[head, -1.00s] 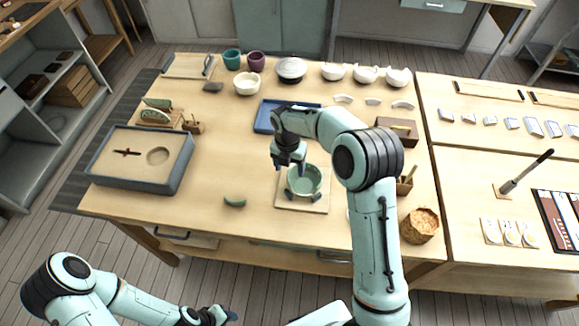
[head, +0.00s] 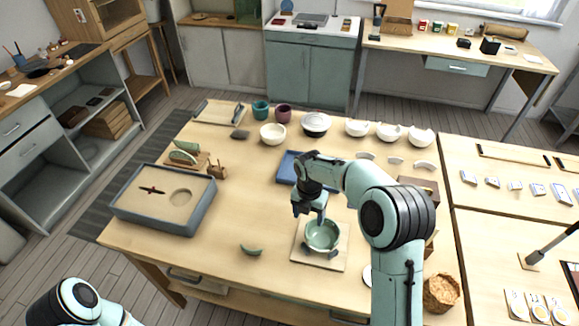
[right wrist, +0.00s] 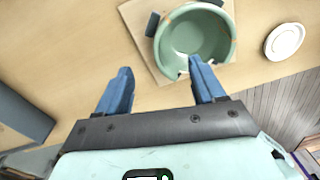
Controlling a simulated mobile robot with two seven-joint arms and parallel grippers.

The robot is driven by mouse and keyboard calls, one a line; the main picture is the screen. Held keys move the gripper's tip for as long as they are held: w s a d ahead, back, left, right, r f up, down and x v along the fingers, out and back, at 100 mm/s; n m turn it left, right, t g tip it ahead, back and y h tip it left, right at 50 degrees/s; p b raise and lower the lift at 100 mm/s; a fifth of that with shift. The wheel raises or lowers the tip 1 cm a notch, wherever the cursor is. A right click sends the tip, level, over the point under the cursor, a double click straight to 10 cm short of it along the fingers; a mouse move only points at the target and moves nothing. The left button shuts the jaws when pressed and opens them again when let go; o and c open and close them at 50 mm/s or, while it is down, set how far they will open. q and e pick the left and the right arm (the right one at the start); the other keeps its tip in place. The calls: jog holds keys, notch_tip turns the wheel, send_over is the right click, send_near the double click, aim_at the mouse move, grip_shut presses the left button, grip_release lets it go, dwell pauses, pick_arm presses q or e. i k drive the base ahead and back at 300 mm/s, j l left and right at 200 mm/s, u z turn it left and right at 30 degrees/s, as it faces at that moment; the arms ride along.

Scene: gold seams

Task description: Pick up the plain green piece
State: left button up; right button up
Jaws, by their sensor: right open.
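A plain green curved piece (head: 251,250) lies alone on the table, left of the bowl board and near the front edge. My right gripper (head: 309,211) is open and empty above the table, just behind and left of the green bowl (head: 322,235). In the right wrist view its two blue fingers (right wrist: 160,85) are apart with bare table between them. The bowl (right wrist: 193,42) has a gap in its rim and sits on a square board (head: 340,262) between small dark blocks. The loose piece does not show in the right wrist view. My left gripper is out of view.
A sand tray (head: 205,215) stands at the left. Green patterned pieces (head: 184,156) rest on a wooden stand behind it. A blue tray (head: 284,168) lies behind my right gripper. A woven basket (head: 441,292) stands at the front right. Table around the loose piece is clear.

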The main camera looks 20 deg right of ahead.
aim_at(258, 252)
jog(key=k, duration=1)
